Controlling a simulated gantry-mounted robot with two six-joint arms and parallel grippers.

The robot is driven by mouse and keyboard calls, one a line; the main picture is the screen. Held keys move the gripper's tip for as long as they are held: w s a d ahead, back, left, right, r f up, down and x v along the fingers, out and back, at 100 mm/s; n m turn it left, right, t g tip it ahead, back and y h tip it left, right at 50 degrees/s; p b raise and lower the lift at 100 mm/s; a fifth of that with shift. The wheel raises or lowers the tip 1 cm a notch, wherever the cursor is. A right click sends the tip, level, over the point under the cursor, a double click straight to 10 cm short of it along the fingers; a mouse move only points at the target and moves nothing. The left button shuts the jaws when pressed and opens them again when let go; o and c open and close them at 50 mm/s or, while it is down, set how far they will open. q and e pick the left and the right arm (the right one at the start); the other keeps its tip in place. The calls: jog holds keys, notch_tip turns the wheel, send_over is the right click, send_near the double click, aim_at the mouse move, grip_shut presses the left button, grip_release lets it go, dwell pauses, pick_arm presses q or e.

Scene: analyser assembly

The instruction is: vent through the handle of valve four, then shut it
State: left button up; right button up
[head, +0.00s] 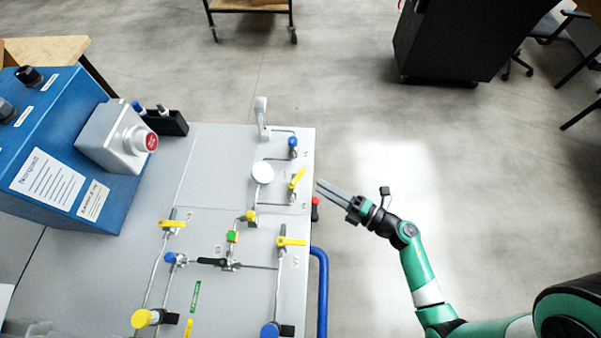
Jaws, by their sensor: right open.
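The grey analyser panel (215,185) carries several valves on metal tubing. A yellow lever handle (297,179) near the panel's upper right edge stands at a slant. Other yellow handles lie crosswise at the left (173,224) and at the lower right (291,242). The tags are too small for me to tell surely which handle is valve four. My right gripper (319,186) is open and empty, with its fingers pointing left at the panel's right edge, just right of the slanted handle. It appears apart from the handle. My left gripper is out of view.
A blue box (60,125) with a grey red-button unit (120,138) stands at the left. A red-and-black fitting (315,209) and a blue hose (322,290) sit along the panel's right edge. A black cabinet (450,40) stands far back. Open floor lies right of the panel.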

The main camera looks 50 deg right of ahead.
aim_at(300, 173)
jog(key=w, duration=0.2)
jog(key=w+b, duration=0.1)
jog(key=w, duration=0.2)
jog(key=w+a, duration=0.1)
jog(key=w, duration=0.2)
jog(key=shift+w, duration=0.2)
grip_shut()
